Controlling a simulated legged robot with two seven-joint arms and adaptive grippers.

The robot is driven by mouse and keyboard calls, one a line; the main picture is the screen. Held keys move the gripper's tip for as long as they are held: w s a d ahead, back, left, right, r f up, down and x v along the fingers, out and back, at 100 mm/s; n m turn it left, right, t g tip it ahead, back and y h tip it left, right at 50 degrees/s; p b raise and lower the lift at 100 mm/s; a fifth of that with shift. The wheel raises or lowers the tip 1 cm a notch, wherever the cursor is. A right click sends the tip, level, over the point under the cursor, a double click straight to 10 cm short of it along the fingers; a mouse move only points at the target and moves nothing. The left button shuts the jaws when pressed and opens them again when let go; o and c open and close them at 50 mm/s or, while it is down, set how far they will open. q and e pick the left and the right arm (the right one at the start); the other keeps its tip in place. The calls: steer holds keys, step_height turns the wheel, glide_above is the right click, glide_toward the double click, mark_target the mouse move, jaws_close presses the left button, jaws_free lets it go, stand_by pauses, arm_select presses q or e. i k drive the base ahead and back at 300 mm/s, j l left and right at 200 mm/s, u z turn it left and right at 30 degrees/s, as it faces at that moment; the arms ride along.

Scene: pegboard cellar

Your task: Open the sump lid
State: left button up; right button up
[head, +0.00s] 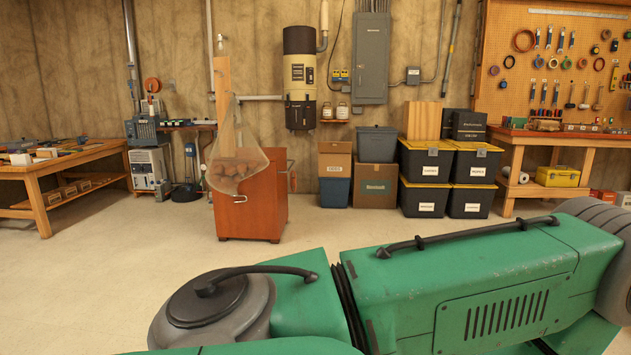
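I cannot make out a sump lid anywhere in the head view. Neither of my grippers shows in it. Large green, grey and black parts, which look like my own arm close to the camera, fill the bottom of the picture and hide the floor behind them.
A wooden workbench (42,190) is at left. Stacked black bins with yellow lids (424,180) and a pegboard (566,48) are at right. Pale floor (90,270) is open at left.

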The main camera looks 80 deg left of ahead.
mark_target(177, 189)
steer(key=u, duration=3.5)
steer(key=i+u, duration=0.15)
steer(key=i, duration=8)
steer(key=i+j+z, duration=0.5)
steer(key=i, duration=0.55)
steer(key=i+j+z, duration=0.5)
steer(key=i+j, duration=0.35)
steer(key=i+j+z, duration=0.1)
steer(key=i+z, duration=0.2)
steer(key=i+j+z, duration=0.3)
steer(key=i, duration=0.2)
steer(key=l, duration=0.1)
